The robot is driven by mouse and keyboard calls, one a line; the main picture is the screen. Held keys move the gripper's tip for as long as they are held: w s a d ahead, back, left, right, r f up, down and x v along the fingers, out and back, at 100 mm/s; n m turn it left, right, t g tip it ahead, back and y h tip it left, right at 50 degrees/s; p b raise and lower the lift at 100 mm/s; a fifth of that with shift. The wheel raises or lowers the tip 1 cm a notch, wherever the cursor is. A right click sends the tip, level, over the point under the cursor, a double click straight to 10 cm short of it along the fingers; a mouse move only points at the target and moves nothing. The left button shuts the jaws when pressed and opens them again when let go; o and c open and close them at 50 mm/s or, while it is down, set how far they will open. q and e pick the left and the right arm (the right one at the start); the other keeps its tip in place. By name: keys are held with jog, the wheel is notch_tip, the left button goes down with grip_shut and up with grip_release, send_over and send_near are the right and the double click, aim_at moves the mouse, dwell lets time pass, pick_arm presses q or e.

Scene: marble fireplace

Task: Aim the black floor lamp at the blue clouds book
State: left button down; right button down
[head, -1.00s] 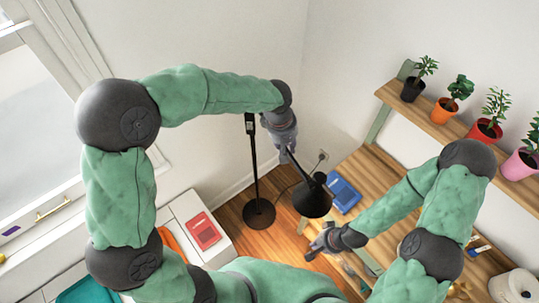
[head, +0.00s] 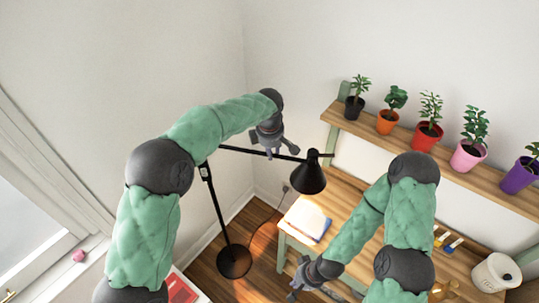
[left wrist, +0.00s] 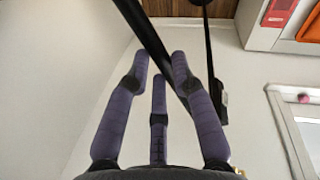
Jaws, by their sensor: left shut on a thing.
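The black floor lamp stands on a round base (head: 234,262) on the wood floor, with a tilted pole and a long upper arm. Its black shade (head: 309,178) hangs at the arm's right end, opening downward. The blue clouds book (head: 308,222) lies on the wooden desk below the shade; its cover is washed out by bright light, with blue at the edge. My left gripper (head: 272,150) is shut on the lamp's arm, left of the shade. In the left wrist view the black rod (left wrist: 150,38) runs between the fingers. My right gripper (head: 303,281) is open and empty by the desk's front edge.
Several potted plants stand on a shelf (head: 350,124) above the desk (head: 345,190). A white canister (head: 497,272) stands at the desk's right end. A red book (head: 182,290) lies at the lower left. A cord runs from the wall outlet (head: 286,187).

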pick_arm(q)
jog(key=shift+w+r, duration=0.1)
jog(key=shift+w, duration=0.05)
jog(key=c, duration=1.1)
grip_release()
jog(key=shift+o, duration=0.2)
notch_tip(320, 180, up, 12)
jog(key=s, duration=0.2)
jog(key=shift+s+a, duration=0.15)
jog(key=shift+a, duration=0.2)
jog(key=shift+f, duration=0.25)
